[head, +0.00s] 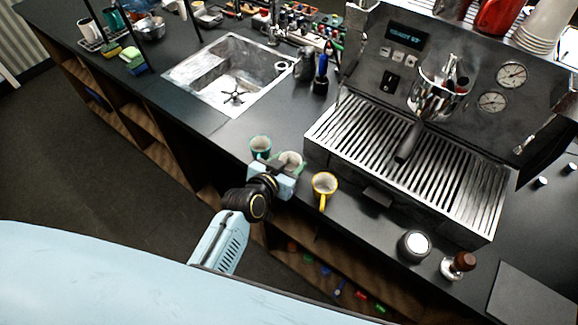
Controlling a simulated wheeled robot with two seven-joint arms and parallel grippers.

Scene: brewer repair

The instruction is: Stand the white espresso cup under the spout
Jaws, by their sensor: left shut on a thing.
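The white espresso cup (291,158) stands upright at the counter's front edge, left of the espresso machine (385,85). My left gripper (279,170) is shut on it from the front and hides its lower part, so I cannot tell whether it touches the counter. The machine's steel group (438,97) has a black-handled portafilter (408,143) pointing to the front. The spout itself is too small to make out. Below it is the slatted drip tray (340,137), with no cup on it. My right gripper is not in view.
A green cup (260,145) stands close on the left of the white cup, and a yellow mug (324,185) on the right. A milk-filled pitcher (414,246) and a wooden-handled tamper (459,265) stand before the machine. A sink (225,80) lies behind left.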

